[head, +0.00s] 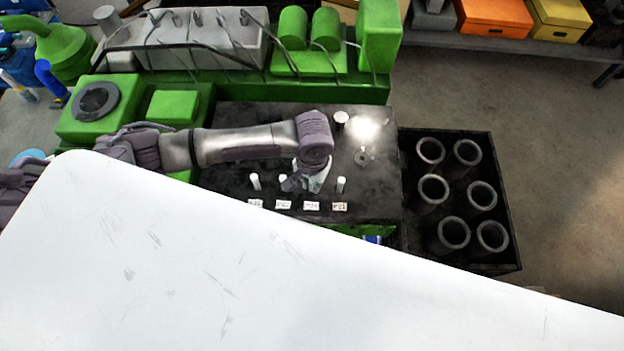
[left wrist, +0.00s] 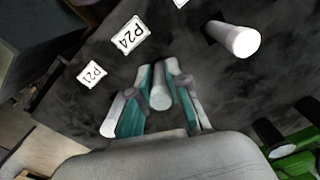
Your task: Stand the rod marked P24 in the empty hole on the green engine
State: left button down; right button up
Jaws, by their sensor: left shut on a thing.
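My left gripper (head: 308,178) points down over the dark bench top (head: 235,125). In the left wrist view its fingers are shut on a pale grey rod (left wrist: 160,99). The label reading P24 (left wrist: 130,36) lies beyond that rod, and the label P21 (left wrist: 92,73) lies to the left. One white rod (left wrist: 108,127) stands left of the fingers and another (left wrist: 240,41) to the right. I cannot tell whether the held rod has left the bench. The green engine (head: 340,87) is at the back; I cannot make out its empty hole. My right gripper is not in view.
Other white rods stand on the bench at left (head: 255,182) and right (head: 341,185). A round white-topped piece (head: 341,118) and a small metal part (head: 363,156) are behind. A black crate (head: 405,215) of dark cylinders stands at right. Open floor lies beyond.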

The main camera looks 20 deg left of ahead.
pick_arm(q)
jog(key=c, duration=1.1)
grip_release()
jog(key=shift+o, duration=0.2)
notch_tip(320, 180, up, 12)
